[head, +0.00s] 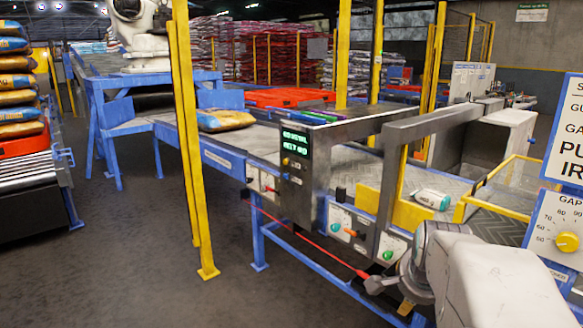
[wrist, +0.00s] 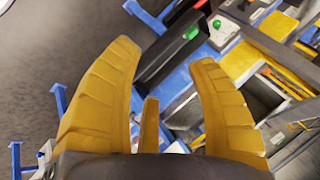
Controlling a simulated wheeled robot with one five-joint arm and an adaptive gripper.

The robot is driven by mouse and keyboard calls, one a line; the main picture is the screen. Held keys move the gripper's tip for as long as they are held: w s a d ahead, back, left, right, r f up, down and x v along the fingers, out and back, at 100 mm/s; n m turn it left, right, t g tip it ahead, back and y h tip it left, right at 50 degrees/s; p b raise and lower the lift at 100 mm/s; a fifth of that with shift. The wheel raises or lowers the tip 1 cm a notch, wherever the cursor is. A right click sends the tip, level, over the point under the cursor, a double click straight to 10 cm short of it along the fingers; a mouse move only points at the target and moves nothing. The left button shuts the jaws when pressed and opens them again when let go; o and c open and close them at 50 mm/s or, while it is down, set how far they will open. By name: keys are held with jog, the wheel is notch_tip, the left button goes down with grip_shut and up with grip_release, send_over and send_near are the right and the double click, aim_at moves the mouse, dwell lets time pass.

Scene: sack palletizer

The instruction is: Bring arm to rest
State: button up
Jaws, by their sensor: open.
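My gripper (wrist: 164,54) shows in the wrist view with its yellow-brown fingers spread wide and nothing between them. The fingers point toward the blue-framed conveyor machine, whose dark box and green button lie beyond the tips. In the head view my white arm (head: 490,280) reaches in from the lower right, bent at a grey joint in front of the conveyor's control panels. The fingers are not clearly visible in the head view.
The conveyor (head: 225,160) carries a yellow-blue sack (head: 224,120). A yellow post (head: 186,130) stands before it. A steel frame with a green-lettered display (head: 296,141) spans the belt. A red cord (head: 305,237) runs along its side. Stacked sacks (head: 15,85) stand left. Floor is clear at lower left.

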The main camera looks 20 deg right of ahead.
jog(key=s+a+r+n+y+p, duration=0.1)
jog(key=s+a+r+n+p, duration=0.2)
jog(key=a+n, duration=0.3)
jog(key=s+a+r+n+g+y+p, duration=0.1)
jog(key=a+n+p, duration=0.4)
jog(key=a, duration=0.5)
jog(key=s+a+r+n+y+p, duration=0.2)
jog(key=s+a+r+n+p, duration=0.3)
jog(key=s+a+n, duration=0.1)
jog(key=shift+a+n+g+y, duration=0.35)
jog(key=shift+a+n, duration=0.35)
jog(key=shift+a, duration=0.3)
